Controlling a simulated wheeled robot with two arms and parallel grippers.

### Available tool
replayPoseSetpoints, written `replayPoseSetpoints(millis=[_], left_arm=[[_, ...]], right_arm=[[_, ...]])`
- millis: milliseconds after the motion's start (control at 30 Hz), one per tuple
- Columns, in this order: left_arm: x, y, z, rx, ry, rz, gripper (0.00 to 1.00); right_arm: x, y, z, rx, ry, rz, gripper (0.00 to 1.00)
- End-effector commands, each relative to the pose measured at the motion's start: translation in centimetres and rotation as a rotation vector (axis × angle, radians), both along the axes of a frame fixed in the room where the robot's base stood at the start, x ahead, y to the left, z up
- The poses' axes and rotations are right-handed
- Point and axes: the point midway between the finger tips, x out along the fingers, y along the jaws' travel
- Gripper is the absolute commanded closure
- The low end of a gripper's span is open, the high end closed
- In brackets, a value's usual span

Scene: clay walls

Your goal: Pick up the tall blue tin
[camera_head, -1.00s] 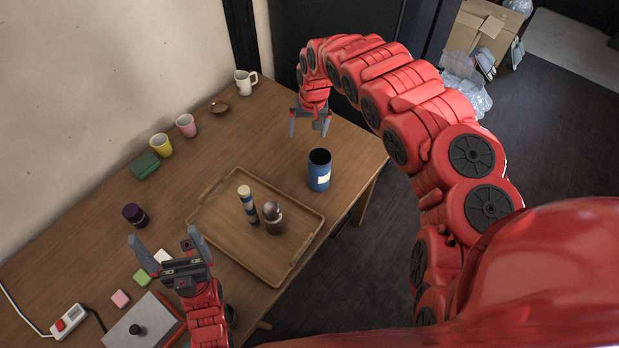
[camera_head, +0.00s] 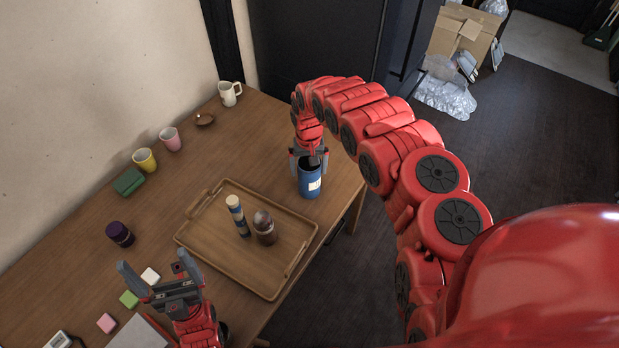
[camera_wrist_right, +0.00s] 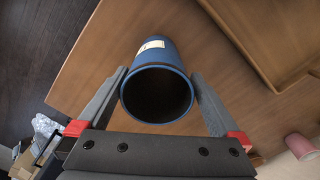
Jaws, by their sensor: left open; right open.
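The tall blue tin (camera_head: 310,183) stands upright on the wooden table, right of the tray, with a pale label on its side. In the right wrist view the blue tin (camera_wrist_right: 157,55) shows its open, dark mouth toward the camera. My right gripper (camera_head: 309,161) is over the tin's top from behind. Its open fingers (camera_wrist_right: 160,85) lie on either side of the rim; I cannot tell whether they touch it. My left gripper (camera_head: 153,272) is open and empty above the table's near left part.
A wooden tray (camera_head: 207,254) holds a striped cylinder (camera_head: 237,217) and a brown, round-topped jar (camera_head: 265,229). A pink cup (camera_head: 170,140), yellow cup (camera_head: 145,160), green block (camera_head: 128,181), purple-lidded jar (camera_head: 120,235) and white mug (camera_head: 229,93) stand along the wall side.

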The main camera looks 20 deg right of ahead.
Motion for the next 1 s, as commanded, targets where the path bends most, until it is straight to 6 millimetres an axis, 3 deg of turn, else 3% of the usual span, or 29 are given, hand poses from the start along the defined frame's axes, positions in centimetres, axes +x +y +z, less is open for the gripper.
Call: replayPoseSetpoints(millis=[167, 533, 967, 1000], left_arm=[[0.0, 0.0, 0.5, 0.0, 0.0, 0.0, 0.0], [0.0, 0.0, 1.6, 0.0, 0.0, 0.0, 0.0], [0.0, 0.0, 1.7, 0.0, 0.0, 0.0, 0.0], [0.0, 0.0, 1.7, 0.0, 0.0, 0.0, 0.0]], right_arm=[[-0.2, 0.0, -0.7, 0.002, 0.003, 0.0, 0.0], [-0.3, 0.0, -4.6, 0.004, 0.001, 0.0, 0.0], [-0.4, -0.2, -5.5, 0.001, 0.003, 0.0, 0.0], [-0.4, -0.2, -5.4, 0.001, 0.003, 0.0, 0.04]])
